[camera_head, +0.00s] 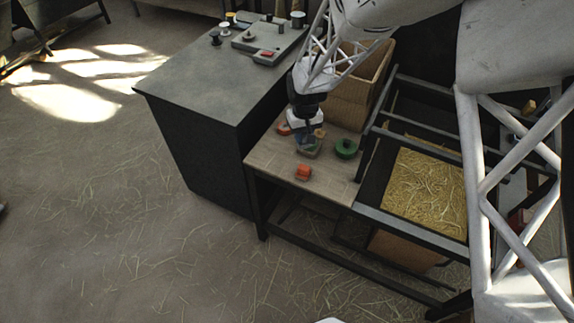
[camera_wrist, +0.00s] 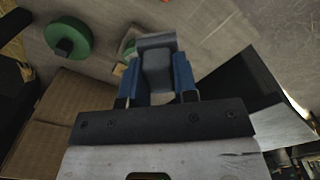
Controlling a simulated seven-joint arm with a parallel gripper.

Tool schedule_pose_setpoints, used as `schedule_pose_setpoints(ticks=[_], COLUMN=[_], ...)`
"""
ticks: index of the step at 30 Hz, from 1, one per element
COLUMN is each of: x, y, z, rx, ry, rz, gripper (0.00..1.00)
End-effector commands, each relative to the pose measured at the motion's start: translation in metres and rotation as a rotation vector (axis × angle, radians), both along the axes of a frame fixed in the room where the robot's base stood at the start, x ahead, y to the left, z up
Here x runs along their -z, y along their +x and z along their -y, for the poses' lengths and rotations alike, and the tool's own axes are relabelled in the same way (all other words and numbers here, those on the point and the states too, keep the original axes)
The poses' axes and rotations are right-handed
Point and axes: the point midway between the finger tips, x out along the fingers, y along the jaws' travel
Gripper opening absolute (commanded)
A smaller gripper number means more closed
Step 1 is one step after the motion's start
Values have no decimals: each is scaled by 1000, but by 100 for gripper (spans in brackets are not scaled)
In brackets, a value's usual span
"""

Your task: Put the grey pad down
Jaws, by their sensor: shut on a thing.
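My gripper (camera_wrist: 158,80) has blue fingers and is shut on the grey pad (camera_wrist: 155,68), a small grey block that shows between them in the wrist view. In the head view my gripper (camera_head: 306,138) is low over the wooden bench top (camera_head: 335,178), and the pad cannot be made out clearly there. A greenish-grey block (camera_head: 310,152) with a tan piece lies under the gripper. It is partly hidden behind the fingers in the wrist view (camera_wrist: 127,46). I cannot tell whether the pad touches anything below it.
A green disc (camera_head: 346,149) with a dark knob lies to the right. A red-orange piece (camera_head: 303,173) lies in front, another (camera_head: 284,128) to the left. A wooden box (camera_head: 352,97) stands behind. A higher dark cabinet (camera_head: 205,145) borders the left; a straw-filled frame (camera_head: 425,190) the right.

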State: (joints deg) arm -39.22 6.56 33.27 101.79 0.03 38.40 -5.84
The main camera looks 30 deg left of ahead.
Motion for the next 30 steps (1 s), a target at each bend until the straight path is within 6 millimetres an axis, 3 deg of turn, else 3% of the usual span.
schedule_pose_setpoints(ticks=[9, 15, 21, 30], x=[33, 50, 59, 61], y=[-83, -126, -149, -154], z=[30, 49, 60, 63], rx=[-1, -1, 0, 1], ry=[-1, 0, 1, 0], rz=[-2, -1, -1, -1], gripper=[0, 0, 0, 0])
